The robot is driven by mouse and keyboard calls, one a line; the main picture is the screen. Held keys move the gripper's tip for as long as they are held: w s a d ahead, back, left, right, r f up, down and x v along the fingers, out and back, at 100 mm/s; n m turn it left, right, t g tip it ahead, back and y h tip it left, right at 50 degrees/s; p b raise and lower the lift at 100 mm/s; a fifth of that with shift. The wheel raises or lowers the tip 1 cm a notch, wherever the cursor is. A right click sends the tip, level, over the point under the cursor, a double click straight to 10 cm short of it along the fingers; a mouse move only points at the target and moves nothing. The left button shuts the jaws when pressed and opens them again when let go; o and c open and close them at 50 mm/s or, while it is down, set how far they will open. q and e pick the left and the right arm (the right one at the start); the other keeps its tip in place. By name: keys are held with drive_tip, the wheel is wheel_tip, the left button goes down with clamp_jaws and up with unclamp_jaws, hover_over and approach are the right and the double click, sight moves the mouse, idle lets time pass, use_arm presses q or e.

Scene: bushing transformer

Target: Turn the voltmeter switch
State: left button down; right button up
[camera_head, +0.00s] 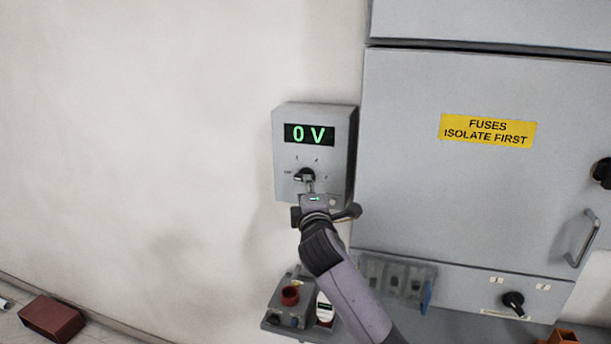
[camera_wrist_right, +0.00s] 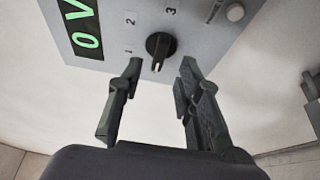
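The voltmeter (camera_head: 343,150) is a grey box on the wall with a green display reading "0 V". Its black switch knob (camera_head: 304,174) sits below the display, and numbered marks surround it. In the right wrist view the knob (camera_wrist_right: 160,47) lies ahead of my right gripper (camera_wrist_right: 161,75), roughly between its two fingertips. The fingers are apart and the gap is empty of any grip. In the head view my right gripper (camera_head: 308,190) is just below the knob and hides part of the lower box. My left gripper is not in view.
A large grey cabinet (camera_head: 420,180) with a yellow fuse label stands right of the voltmeter. Below are a shelf with a red button box (camera_head: 290,296) and a small bottle (camera_head: 324,308). A dark red block (camera_head: 52,318) lies at lower left. The wall at left is bare.

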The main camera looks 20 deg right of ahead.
drive_tip(key=shift+p+x, duration=0.6)
drive_tip(key=shift+x, duration=1.9)
drive_tip(key=shift+c, duration=0.2)
drive_tip(key=shift+a, duration=0.1)
clamp_jaws()
